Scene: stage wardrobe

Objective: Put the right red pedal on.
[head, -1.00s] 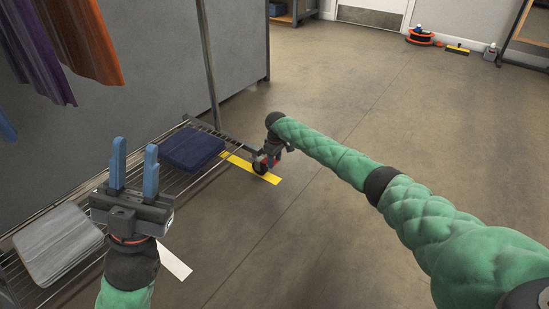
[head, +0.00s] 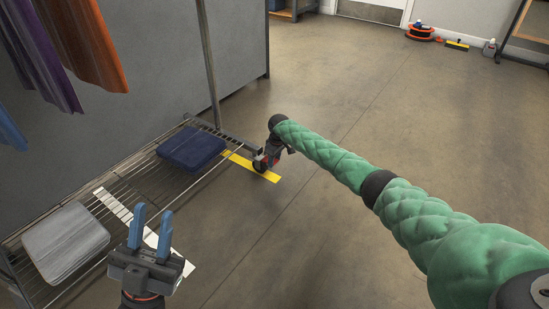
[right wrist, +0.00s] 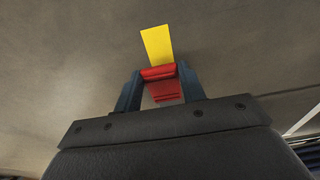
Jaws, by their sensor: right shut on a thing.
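The right red pedal (right wrist: 162,82) sits between the two blue fingers of my right gripper (right wrist: 158,92) in the right wrist view, and the fingers are shut on it. The arm partly hides this spot, and I cannot tell the pedal's exact tilt. My left gripper (head: 151,237) is open and empty, above the floor at the rack's front edge.
The low wire rack (head: 130,189) carries a folded navy cloth (head: 191,151) and a folded grey cloth (head: 65,242). A yellow floor strip (head: 262,173) lies by the caster. Garments hang at upper left. The floor to the right is open.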

